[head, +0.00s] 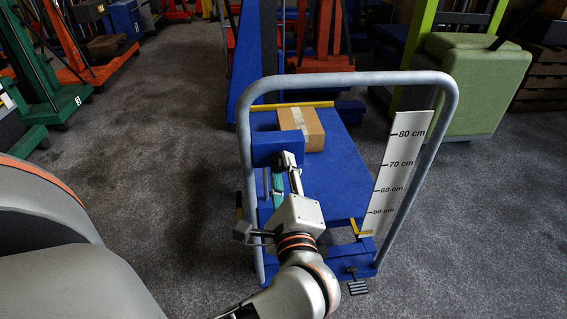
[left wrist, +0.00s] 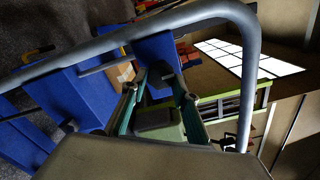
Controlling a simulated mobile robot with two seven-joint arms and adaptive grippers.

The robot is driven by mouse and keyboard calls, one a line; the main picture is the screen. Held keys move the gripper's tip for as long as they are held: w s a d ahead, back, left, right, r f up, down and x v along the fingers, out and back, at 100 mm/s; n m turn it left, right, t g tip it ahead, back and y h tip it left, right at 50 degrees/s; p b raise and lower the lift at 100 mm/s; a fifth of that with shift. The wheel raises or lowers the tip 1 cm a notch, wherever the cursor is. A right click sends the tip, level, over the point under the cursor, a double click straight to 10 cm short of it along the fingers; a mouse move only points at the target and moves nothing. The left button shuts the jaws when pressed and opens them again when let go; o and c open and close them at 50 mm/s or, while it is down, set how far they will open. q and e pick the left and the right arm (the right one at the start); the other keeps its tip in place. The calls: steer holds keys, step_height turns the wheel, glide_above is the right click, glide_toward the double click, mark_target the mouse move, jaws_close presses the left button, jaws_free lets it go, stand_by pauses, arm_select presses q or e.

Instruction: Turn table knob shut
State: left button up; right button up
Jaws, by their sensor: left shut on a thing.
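A blue lift-table trolley (head: 335,175) stands ahead of me, with a grey tubular push handle (head: 350,79). My left gripper (head: 286,163) reaches in through the handle to a blue block (head: 274,147) at the near left of the table top. In the left wrist view, its teal-edged fingers (left wrist: 160,78) point at the same block (left wrist: 156,52). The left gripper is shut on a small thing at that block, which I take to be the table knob. The fingers hide the knob, so its turn angle cannot be seen. My right gripper is not in view.
A cardboard box (head: 303,127) lies on the table top. A white height scale (head: 398,172) stands at the right, inside the handle frame. A black pedal (head: 357,287) is at the trolley's near foot. Other lifts stand behind; the floor (head: 175,150) at left is clear.

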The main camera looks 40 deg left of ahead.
arm_select(q)
steer(key=o, duration=1.1)
steer(key=shift+s, duration=0.1)
steer(key=v, duration=1.2)
